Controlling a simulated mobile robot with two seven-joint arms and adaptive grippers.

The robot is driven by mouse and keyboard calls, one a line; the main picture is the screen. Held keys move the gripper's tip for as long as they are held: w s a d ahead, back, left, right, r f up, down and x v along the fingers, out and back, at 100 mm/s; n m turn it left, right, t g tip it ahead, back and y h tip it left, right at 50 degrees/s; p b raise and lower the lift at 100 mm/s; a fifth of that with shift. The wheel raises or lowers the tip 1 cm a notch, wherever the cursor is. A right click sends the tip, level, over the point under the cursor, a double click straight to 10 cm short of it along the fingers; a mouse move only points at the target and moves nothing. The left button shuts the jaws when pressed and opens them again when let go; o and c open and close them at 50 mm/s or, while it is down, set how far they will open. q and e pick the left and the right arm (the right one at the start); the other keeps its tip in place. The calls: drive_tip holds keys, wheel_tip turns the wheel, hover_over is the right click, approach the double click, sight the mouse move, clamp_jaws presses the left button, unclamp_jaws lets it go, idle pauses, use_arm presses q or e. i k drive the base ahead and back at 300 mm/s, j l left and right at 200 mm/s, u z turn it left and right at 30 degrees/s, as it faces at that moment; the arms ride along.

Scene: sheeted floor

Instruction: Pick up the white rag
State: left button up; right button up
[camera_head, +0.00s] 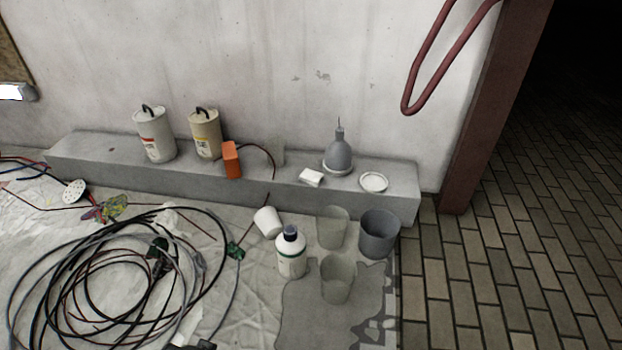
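A small white folded piece (311,177), which looks like the white rag, lies on top of the low concrete ledge (385,205). It is left of a white round dish (373,182) and just in front and left of a grey conical bottle (338,154). Nothing covers it. Neither of my grippers shows in the head view.
Two canisters (154,136) (206,134) and an orange box (232,160) are on the ledge's left part. On the sheeted floor stand a white bottle (291,254), grey buckets (379,235) and a tipped white cup (268,221). Coiled cables (110,290) cover the left. Brick floor (500,290) at right is clear.

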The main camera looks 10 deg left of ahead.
sight(308, 176)
drive_tip(key=u, duration=1.05)
drive_tip(key=i+j+z, duration=0.1)
drive_tip(key=z, duration=0.25)
drive_tip(key=i+j+z, duration=0.1)
drive_tip(key=z, duration=0.25)
drive_tip(key=i+j+z, duration=0.1)
drive_tip(key=z, duration=0.2)
drive_tip(key=i+j+z, duration=0.15)
drive_tip(key=j, duration=0.2)
drive_tip(key=j+z, duration=0.2)
drive_tip(key=j, duration=0.2)
drive_tip(key=i+j+z, duration=0.15)
drive_tip(key=j, duration=0.25)
drive_tip(key=i+j+z, duration=0.1)
drive_tip(key=j, duration=0.45)
drive_tip(key=j+z, duration=0.1)
drive_tip(key=j, duration=0.5)
